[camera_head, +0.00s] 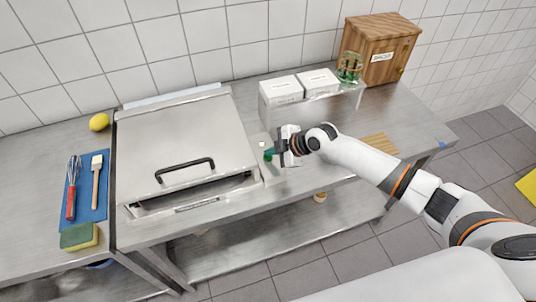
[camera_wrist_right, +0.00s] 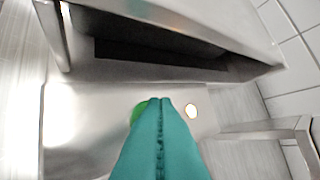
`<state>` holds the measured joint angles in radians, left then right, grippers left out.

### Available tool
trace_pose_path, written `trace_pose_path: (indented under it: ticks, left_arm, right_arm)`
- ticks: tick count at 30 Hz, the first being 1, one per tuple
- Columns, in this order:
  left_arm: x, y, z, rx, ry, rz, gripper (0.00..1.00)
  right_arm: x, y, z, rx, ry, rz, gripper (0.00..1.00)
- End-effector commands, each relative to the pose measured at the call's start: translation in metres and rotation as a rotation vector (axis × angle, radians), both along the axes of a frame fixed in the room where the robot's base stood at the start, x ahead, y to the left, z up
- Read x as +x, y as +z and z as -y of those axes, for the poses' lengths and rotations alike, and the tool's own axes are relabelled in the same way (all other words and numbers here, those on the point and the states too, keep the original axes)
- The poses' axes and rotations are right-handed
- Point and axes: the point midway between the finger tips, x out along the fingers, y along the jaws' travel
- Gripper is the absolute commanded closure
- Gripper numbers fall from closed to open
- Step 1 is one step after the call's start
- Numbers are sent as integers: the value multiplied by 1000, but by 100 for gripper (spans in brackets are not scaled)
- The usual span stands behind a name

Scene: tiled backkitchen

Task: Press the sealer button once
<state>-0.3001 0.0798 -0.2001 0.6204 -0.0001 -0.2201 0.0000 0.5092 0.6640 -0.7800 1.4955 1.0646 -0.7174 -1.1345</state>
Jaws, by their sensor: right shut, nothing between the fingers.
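The sealer (camera_head: 180,140) is a large steel box with a closed-looking lid and a black bar handle; its right side carries a narrow control panel (camera_head: 272,172). A green button (camera_wrist_right: 137,112) sits on this panel, partly hidden behind my fingers in the right wrist view. A small pale round lamp (camera_wrist_right: 191,111) is beside it. My right gripper (camera_head: 270,153) is shut and empty, its teal fingertips (camera_wrist_right: 160,102) right at the button; I cannot tell whether they touch it. My left gripper is not in view.
White boxes (camera_head: 282,88) stand on a raised shelf behind the panel, with a green glass item (camera_head: 349,68) and a wooden cabinet (camera_head: 382,50) to the right. A blue mat (camera_head: 85,208) with whisk and brush, a sponge (camera_head: 79,237) and a lemon (camera_head: 99,122) lie left.

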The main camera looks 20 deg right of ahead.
Motion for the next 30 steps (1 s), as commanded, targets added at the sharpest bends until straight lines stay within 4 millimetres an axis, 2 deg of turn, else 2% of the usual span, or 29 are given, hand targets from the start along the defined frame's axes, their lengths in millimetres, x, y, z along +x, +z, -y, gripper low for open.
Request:
trace_pose_path:
  ticks: [4, 17, 30]
  left_arm:
    - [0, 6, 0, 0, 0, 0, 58]
    - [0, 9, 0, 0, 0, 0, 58]
    - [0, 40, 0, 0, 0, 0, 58]
  right_arm:
    - [0, 9, 0, 0, 0, 0, 100]
    - [1, 14, 0, 0, 0, 2, 100]
    - [1, 57, 0, 1, 0, 2, 100]
